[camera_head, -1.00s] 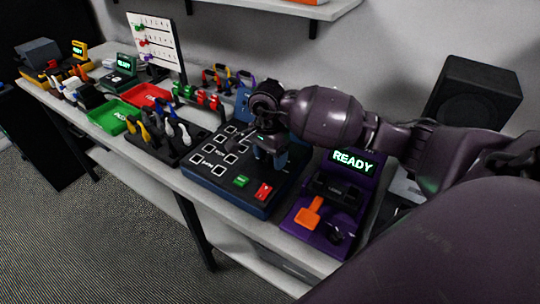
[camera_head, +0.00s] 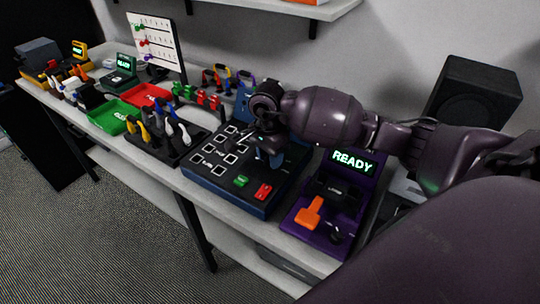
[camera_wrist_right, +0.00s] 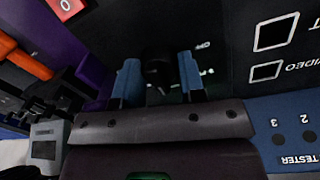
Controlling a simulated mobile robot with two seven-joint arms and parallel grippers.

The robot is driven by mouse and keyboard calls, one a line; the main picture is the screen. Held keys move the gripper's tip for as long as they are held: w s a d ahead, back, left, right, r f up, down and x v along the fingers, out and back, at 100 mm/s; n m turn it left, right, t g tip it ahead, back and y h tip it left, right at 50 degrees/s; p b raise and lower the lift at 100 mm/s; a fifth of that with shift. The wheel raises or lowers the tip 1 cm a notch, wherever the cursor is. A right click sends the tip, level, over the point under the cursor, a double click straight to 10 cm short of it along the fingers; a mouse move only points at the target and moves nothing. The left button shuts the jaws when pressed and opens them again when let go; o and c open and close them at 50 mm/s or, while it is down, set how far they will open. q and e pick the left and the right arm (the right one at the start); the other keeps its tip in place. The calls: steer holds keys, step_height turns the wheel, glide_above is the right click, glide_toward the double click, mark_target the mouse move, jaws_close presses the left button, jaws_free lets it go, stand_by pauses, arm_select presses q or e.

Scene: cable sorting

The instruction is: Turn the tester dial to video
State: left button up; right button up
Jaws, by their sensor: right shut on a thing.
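The tester (camera_head: 222,192) is a dark panel with a blue rim, white squares, and a green and a red button. My right gripper (camera_head: 268,158) reaches down onto its back right part. In the right wrist view the gripper's two blue fingers (camera_wrist_right: 158,80) are shut on the dial (camera_wrist_right: 158,66), a dark knob standing on the panel. The word VIDEO shows beside a white square (camera_wrist_right: 265,71) at the right of that view; OFF is printed nearer the dial. The dial's pointer direction cannot be told. In the head view the gripper hides the dial.
A purple station (camera_head: 310,236) with a READY screen and an orange-handled tool stands right of the tester. A tool rack (camera_head: 160,150), a green tray (camera_head: 108,127) and a red tray (camera_head: 160,90) lie to its left. A black speaker (camera_head: 474,92) stands behind.

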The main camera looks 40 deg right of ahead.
steer(key=m, duration=0.4)
steer(key=shift+m, duration=0.3)
steer(key=m, duration=0.3)
steer(key=shift+r+m, duration=0.1)
steer(key=shift+m, duration=0.2)
steer(key=m+p, duration=0.1)
steer(key=m, duration=0.4)
steer(key=shift+y+p, duration=0.3)
steer(key=shift+p, duration=0.05)
steer(key=m, duration=0.3)
steer(key=shift+p, duration=0.35)
arm_select(q)
steer(key=r, duration=0.1)
steer(key=w+r, duration=0.1)
steer(key=r, duration=0.1)
steer(key=shift+r, duration=0.3)
arm_select(e)
steer(key=shift+m+t, duration=0.3)
steer(key=shift+m, duration=0.2)
arm_select(q)
steer(key=shift+w+r, duration=0.1)
